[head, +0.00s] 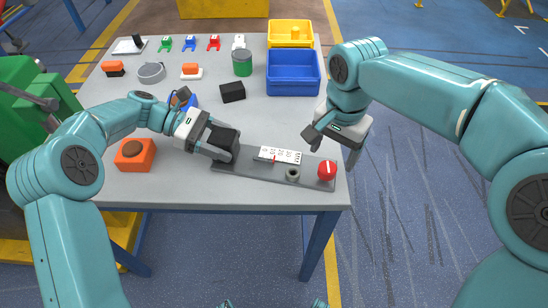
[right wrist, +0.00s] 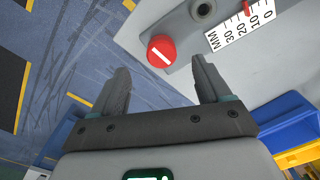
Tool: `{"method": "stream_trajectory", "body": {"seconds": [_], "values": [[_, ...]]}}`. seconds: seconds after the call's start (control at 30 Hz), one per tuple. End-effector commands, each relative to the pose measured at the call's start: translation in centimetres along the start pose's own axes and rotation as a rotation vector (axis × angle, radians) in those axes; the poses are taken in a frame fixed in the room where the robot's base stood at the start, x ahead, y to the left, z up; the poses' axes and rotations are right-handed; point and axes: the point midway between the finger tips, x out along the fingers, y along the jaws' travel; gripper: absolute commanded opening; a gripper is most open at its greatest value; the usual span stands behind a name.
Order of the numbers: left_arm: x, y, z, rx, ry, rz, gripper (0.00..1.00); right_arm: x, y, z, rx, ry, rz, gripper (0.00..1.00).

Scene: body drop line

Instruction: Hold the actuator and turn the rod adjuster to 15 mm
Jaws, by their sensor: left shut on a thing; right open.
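The actuator (head: 222,137) is a dark block at the left end of a grey base plate (head: 246,172). My left gripper (head: 224,149) is shut on it. A white millimetre scale (head: 280,155) lies on the plate; it also shows in the right wrist view (right wrist: 240,27), its red pointer (right wrist: 247,8) near the 10 mark. The rod adjuster (head: 327,170) is a red knob at the plate's right end, with a white line on its face in the right wrist view (right wrist: 161,51). My right gripper (head: 334,142) is open and empty, its fingers apart, short of the knob.
An orange block (head: 135,154) stands at the table's left front. Blue (head: 293,85) and yellow (head: 290,40) bins, a green can (head: 242,68) and a black box (head: 232,92) stand further back. The table's right edge is close to the knob.

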Motion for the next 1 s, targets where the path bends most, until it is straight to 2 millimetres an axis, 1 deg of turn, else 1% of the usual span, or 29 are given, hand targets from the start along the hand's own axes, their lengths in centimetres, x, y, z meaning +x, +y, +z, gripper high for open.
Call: {"method": "stream_trajectory", "body": {"seconds": [0.03, 0.17, 0.2, 0.27, 0.3, 0.57, 0.67, 0.77, 1.0], "values": [[0.1, -0.1, -0.4, -0.008, 0.006, -0.001, 0.11, 0.0, 0.0, 0.0, 0.000, 0.000, 0.000, 0.77], [0.1, -0.1, -0.4, -0.008, 0.006, -0.001, 0.11, 0.0, 0.0, 0.0, 0.000, 0.000, 0.000, 0.77], [0.1, -0.1, -0.4, -0.008, 0.006, -0.001, 0.67, 0.0, 0.0, 0.0, 0.000, 0.000, 0.000, 0.77], [0.0, -0.1, -0.4, -0.007, 0.005, -0.001, 0.87, 0.0, 0.0, 0.0, 0.000, 0.000, -0.001, 0.77], [0.0, 0.0, -0.3, -0.006, 0.005, -0.001, 0.94, 0.0, 0.0, 0.0, 0.000, 0.000, 0.000, 0.77], [0.0, 0.0, -0.1, -0.002, 0.002, 0.000, 0.94, 0.0, 0.0, 0.0, 0.000, 0.000, -0.001, 0.77], [-0.6, 0.0, -0.1, -0.001, 0.002, 0.001, 0.94, 0.0, 0.0, 0.0, 0.000, 0.000, 0.000, 0.77], [-2.2, 0.1, -0.2, -0.001, 0.003, 0.003, 0.94, 0.0, 0.0, 0.0, 0.000, 0.000, -0.001, 0.77], [-7.9, 0.1, -0.3, -0.001, 0.003, 0.005, 0.94, 0.0, 0.0, 0.0, 0.000, 0.000, -0.001, 0.77]]}}
